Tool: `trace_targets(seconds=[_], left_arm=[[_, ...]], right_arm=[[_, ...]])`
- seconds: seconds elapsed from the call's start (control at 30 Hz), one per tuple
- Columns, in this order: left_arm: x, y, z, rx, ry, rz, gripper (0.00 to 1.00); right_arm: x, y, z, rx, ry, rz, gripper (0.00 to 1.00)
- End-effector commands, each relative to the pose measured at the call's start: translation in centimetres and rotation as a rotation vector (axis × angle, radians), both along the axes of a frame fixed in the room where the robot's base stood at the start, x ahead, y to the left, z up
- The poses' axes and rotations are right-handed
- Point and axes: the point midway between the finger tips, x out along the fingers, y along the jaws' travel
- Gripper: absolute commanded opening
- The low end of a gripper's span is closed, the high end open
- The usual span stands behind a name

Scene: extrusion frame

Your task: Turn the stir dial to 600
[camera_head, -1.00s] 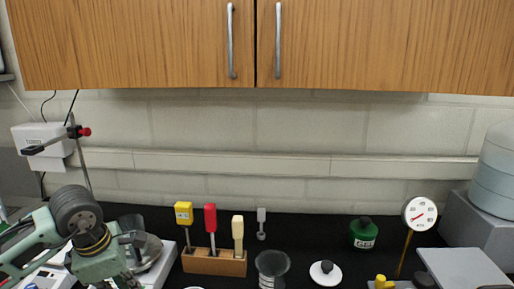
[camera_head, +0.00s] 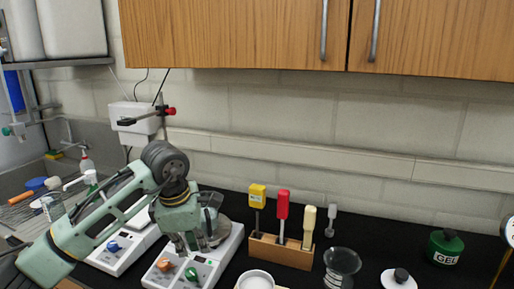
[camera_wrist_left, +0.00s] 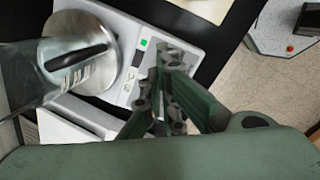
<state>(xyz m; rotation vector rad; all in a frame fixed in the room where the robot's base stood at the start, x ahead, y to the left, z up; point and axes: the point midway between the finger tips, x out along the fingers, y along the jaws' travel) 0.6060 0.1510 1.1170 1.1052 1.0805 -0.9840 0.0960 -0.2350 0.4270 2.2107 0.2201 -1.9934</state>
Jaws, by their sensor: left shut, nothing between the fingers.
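A white stirrer (camera_head: 228,246) with a round metal top plate stands on the bench. Its front panel carries an orange dial (camera_head: 164,265) and a green dial (camera_head: 192,274); I cannot read which one is for stirring, nor any setting. My left gripper (camera_head: 186,250) points down just above the panel, shut and empty, close to both dials; I cannot tell whether it touches. In the left wrist view the shut fingers (camera_wrist_left: 168,62) hide part of the panel, and the dials are not clear. The metal plate (camera_wrist_left: 101,78) shows there. My right gripper is not in view.
A second white device with a blue dial (camera_head: 113,246) stands left of the stirrer, partly behind my arm. A glass beaker (camera_wrist_left: 22,75) is by the plate. A wooden tool holder (camera_head: 281,252), white dish (camera_head: 256,281) and glass vessel (camera_head: 341,266) stand to the right.

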Motion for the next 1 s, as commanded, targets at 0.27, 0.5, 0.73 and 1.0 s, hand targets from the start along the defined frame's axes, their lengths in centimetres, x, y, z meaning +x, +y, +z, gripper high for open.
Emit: trace_targets(seconds=[0.27, 0.5, 0.73, 1.0], left_arm=[[0.5, -0.2, -3.2, -0.003, 0.002, 0.001, 0.00], [1.1, -0.3, -6.0, 0.000, 0.000, 0.002, 0.00], [1.3, -0.4, -6.6, -0.001, 0.002, 0.002, 0.00], [1.2, -0.4, -6.8, 0.000, 0.005, 0.002, 0.00]], right_arm=[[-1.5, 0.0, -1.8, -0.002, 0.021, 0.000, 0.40], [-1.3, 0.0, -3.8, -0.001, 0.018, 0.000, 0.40], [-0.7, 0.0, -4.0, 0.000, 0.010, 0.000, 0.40], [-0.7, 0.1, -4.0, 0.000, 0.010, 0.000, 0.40]])
